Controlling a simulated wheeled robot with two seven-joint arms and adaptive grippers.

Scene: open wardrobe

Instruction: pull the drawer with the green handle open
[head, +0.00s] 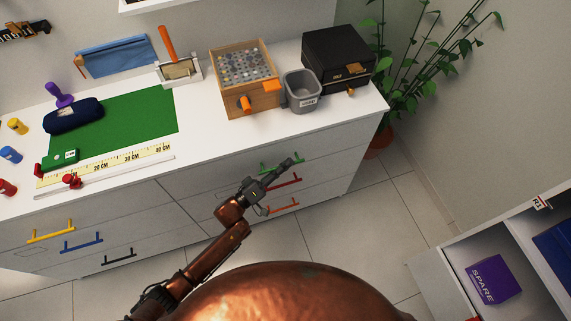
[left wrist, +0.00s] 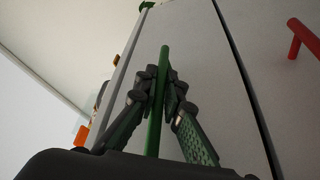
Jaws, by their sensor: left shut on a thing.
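The green handle (head: 267,169) is on the top drawer front (head: 215,178) of the right-hand column in the white cabinet. My left gripper (head: 288,163) is at this handle, its fingers shut on the bar. In the left wrist view the green handle (left wrist: 164,62) runs between the two dark fingers (left wrist: 162,92), which press on it from both sides. A dark gap separates this drawer front (left wrist: 205,60) from the one with the red handle (left wrist: 304,38). I cannot tell whether the drawer stands out from the cabinet. My right gripper is not in view.
The left column has yellow (head: 50,231), blue and black handles. On the top stand a wooden box (head: 262,101), a grey bin (head: 301,92) and a black box (head: 340,60). Open shelves (head: 445,255) stand at lower right.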

